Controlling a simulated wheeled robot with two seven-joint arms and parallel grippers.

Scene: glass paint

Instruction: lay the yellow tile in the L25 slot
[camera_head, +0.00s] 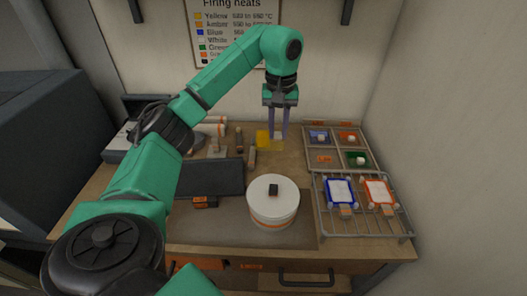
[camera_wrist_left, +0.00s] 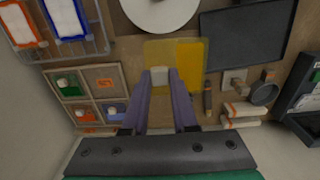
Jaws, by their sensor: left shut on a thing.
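My left gripper (camera_head: 280,131) is shut on the white knob of a pale, see-through yellow tile (camera_head: 277,144), which also shows in the left wrist view (camera_wrist_left: 158,51). The knob (camera_wrist_left: 160,76) sits between the fingertips. A deeper yellow piece (camera_head: 262,139) is right beside or under the tile; I cannot tell which. To the right is a wooden tray (camera_head: 337,148) of four compartments. Blue, orange and green tiles with white knobs lie in three; the front-left compartment (camera_head: 322,158) holds only an orange label. The label print is too small to read. My right gripper is not in view.
A wire rack (camera_head: 361,221) at front right carries a blue-edged panel (camera_head: 341,191) and an orange-edged panel (camera_head: 379,191). A round white drum (camera_head: 273,204) with a dark knob stands front centre. A dark slab (camera_head: 209,178) and small tools lie left.

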